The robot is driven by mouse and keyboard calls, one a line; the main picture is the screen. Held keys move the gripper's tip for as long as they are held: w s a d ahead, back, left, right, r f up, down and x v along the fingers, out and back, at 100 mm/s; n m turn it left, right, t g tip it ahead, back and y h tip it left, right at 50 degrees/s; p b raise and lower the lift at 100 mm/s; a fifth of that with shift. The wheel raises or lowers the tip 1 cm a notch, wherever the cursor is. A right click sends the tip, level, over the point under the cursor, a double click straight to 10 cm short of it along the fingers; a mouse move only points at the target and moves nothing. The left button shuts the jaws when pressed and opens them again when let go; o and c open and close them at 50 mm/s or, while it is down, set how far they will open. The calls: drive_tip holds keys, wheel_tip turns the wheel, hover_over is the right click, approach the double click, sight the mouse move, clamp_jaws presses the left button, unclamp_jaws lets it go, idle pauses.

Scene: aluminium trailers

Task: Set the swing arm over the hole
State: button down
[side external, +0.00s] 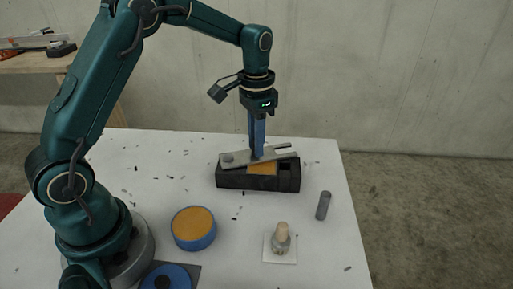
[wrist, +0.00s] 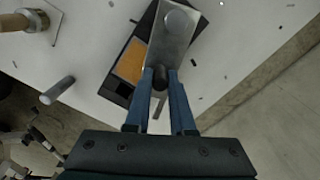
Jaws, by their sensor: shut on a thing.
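A dark opening (side external: 287,168), which looks like the hole, is at the block's right end. The fork lies behind it, towards the block's far side. In the wrist view, the bar (wrist: 174,45) angles away from the block beside the orange pad (wrist: 132,62). My gripper (side external: 257,154) is shut on the bar's dark knob (wrist: 161,78), between the blue fingers (wrist: 161,80).
A grey cylinder (side external: 323,205) stands right of the block. A wooden-topped metal piece (side external: 281,236) stands on a white plate in front. A blue tin with an orange top (side external: 194,230) is at front left. Small dark chips are scattered on the white table (side external: 335,245).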

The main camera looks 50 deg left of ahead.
sight(257, 161)
drive_tip(key=shift+s+d+r+m, duration=0.1)
drive_tip(key=shift+s+d+m, duration=0.15)
drive_tip(key=shift+m, duration=0.45)
drive_tip(key=shift+s+d+f+m, duration=0.1)
drive_tip(key=shift+d+m, duration=0.3)
drive_tip(key=shift+m, duration=0.3)
drive_tip(key=shift+s+d+r+m, duration=0.1)
drive_tip(key=shift+s+d+m, duration=0.15)
drive_tip(key=shift+m, duration=0.45)
drive_tip(key=shift+d, duration=0.1)
drive_tip(key=c, duration=0.8)
unclamp_jaws()
drive_tip(key=shift+o, duration=0.2)
drive_tip(key=shift+r, duration=2.55)
